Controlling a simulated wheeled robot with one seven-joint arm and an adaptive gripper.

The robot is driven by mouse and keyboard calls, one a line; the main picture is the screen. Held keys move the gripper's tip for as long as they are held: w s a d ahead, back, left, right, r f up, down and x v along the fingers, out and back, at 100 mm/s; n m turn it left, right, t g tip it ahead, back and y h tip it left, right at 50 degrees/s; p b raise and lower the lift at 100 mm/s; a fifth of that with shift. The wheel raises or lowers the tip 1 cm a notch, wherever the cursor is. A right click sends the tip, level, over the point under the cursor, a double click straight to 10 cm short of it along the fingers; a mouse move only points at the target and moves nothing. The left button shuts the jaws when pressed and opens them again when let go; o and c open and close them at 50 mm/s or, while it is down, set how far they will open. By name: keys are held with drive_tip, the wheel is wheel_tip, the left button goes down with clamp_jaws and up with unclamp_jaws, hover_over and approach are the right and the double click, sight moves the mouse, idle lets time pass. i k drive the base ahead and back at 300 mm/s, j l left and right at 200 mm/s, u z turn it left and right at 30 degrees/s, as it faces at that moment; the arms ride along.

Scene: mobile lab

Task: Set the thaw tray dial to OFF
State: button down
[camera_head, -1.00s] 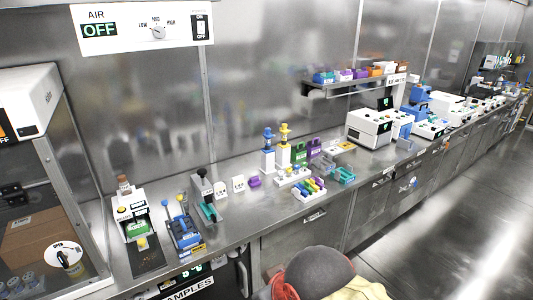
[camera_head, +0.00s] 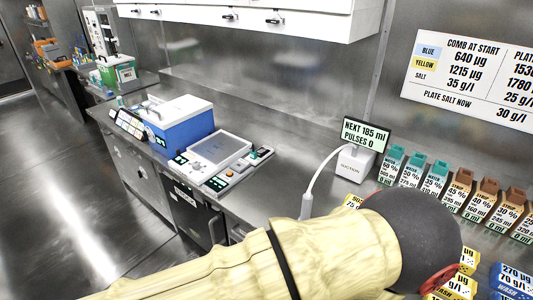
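A low white device with a flat grey plate (camera_head: 217,150) sits on the steel counter, left of centre in the head view. It may be the thaw tray, but its label is too small to read. A small control panel (camera_head: 247,166) with green displays and a knob lies along its right side. The dial's setting cannot be read from here. My arm, in a pale yellow sleeve with a dark grey rounded joint, crosses the bottom of the view. My gripper is out of view.
A blue and white box (camera_head: 178,124) stands left of the flat device. A suction unit (camera_head: 353,163) with a white hose and a screen stands to the right, beside several labelled bottles (camera_head: 462,190). White cabinets (camera_head: 240,15) hang above. Open floor (camera_head: 75,190) lies at left.

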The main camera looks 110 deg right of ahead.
sight(195, 165)
drive_tip(key=z, duration=3.2)
